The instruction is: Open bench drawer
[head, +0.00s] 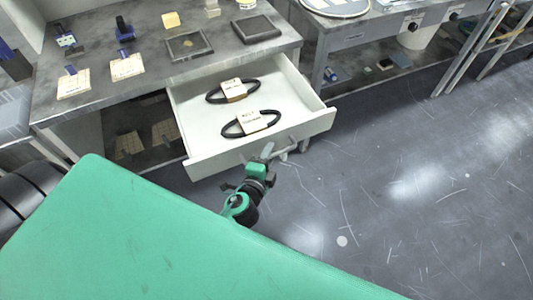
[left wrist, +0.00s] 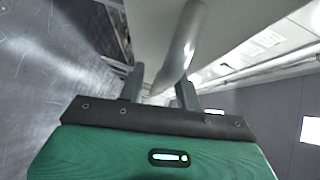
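The bench drawer (head: 205,140) is a pale drawer under the grey workbench. It is pulled well out, so its inside shows in the head view. Two black looped belts (head: 232,91) with paper labels lie in it. My left gripper (head: 271,153) is at the outside of the drawer front, by its bar handle (head: 289,144). In the left wrist view the grey handle (left wrist: 182,40) runs down between the two dark fingers of the left gripper (left wrist: 161,85). The fingers stand apart, with a gap visible beside the handle. My right gripper is not in view.
The workbench top (head: 100,103) carries pads, small blue-handled tools, a yellow block (head: 171,20) and dark square plates (head: 258,29). A second bench with a round platen (head: 336,6) stands at the back right. The scratched grey floor (head: 400,190) to the right is clear.

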